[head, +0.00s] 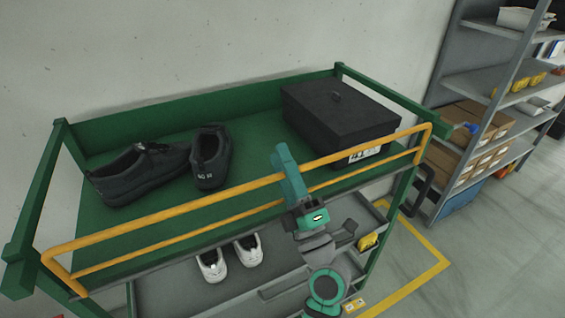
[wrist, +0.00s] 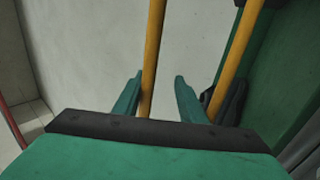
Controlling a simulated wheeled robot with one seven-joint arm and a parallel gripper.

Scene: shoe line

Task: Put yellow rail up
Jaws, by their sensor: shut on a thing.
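The yellow rail (head: 180,213) runs along the front edge of the green cart's top shelf (head: 262,122). It has two long bars, and its top bar stands above the shelf's front edge. I cannot tell whether it is fully upright or leans outward. My gripper (head: 287,168) is at the rail, right of its middle, with a green finger showing across the top bar. In the wrist view, the rail's bar (wrist: 154,40) passes between the two green fingers of my gripper (wrist: 158,80), which is shut on it. The bar's contact with the fingers is partly hidden.
Black shoes (head: 142,172) and a black shoebox (head: 338,115) stand on the top shelf behind the rail. White shoes (head: 229,257) are on the lower shelf (head: 180,292). A grey storage rack (head: 470,85) stands at right. Floor is open there, with yellow tape (head: 425,272).

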